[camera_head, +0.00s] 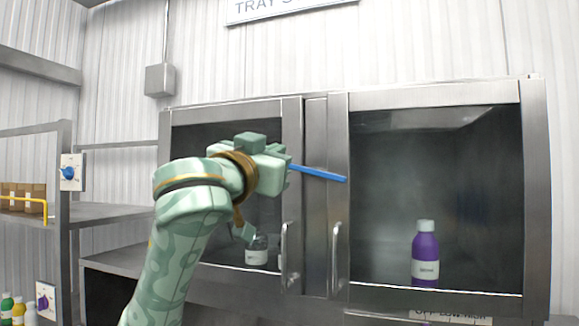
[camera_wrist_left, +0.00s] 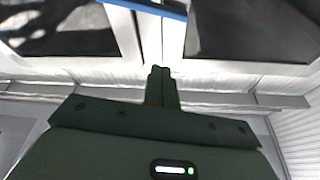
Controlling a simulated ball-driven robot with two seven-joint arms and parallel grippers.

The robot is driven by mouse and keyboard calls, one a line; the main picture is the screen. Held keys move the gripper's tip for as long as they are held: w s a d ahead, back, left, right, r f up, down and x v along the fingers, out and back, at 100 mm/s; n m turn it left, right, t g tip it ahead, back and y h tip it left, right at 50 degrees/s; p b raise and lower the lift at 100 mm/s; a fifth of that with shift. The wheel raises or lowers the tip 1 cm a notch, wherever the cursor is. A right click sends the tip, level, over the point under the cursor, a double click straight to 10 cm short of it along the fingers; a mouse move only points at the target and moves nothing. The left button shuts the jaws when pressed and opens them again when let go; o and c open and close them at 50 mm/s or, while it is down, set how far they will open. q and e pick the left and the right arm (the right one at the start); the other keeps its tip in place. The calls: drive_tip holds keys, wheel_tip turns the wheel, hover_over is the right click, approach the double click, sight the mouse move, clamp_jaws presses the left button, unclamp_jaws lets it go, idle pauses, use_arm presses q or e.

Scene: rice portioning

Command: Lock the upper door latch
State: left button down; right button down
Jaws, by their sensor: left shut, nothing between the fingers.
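The upper cabinet has a left glass door (camera_head: 292,130) and a right glass door (camera_head: 338,130), both looking closed. A blue latch bar (camera_head: 318,173) lies across the middle post, tilted slightly down to the right, its right end over the right door's frame. Its left end meets or passes behind my left gripper (camera_head: 283,168). The bar also shows at the top of the left wrist view (camera_wrist_left: 150,8). There my left gripper's fingers (camera_wrist_left: 158,72) are shut and empty, with a gap in the picture between them and the bar. Contact cannot be told. My right gripper is not in view.
Vertical door handles (camera_head: 337,258) stand out below the latch. A shelf rack (camera_head: 110,213) with a blue knob (camera_head: 69,172) is at left.

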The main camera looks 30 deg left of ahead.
use_arm(q)
wheel_tip(320, 180, up, 3)
drive_tip(key=p, duration=0.4)
hover_over(312, 171)
drive_tip(key=s+a, duration=0.2)
drive_tip(key=a, duration=0.1)
drive_tip(key=shift+s+d+r, duration=0.1)
drive_tip(key=shift+d+r, duration=0.1)
drive_tip(key=f, duration=0.3)
drive_tip(key=shift+s+a, duration=0.1)
drive_tip(key=shift+a, duration=0.15)
drive_tip(key=shift+s+a+f, duration=0.15)
drive_tip(key=shift+s+f, duration=0.05)
drive_tip(key=shift+f, duration=0.35)
drive_tip(key=shift+w, duration=0.1)
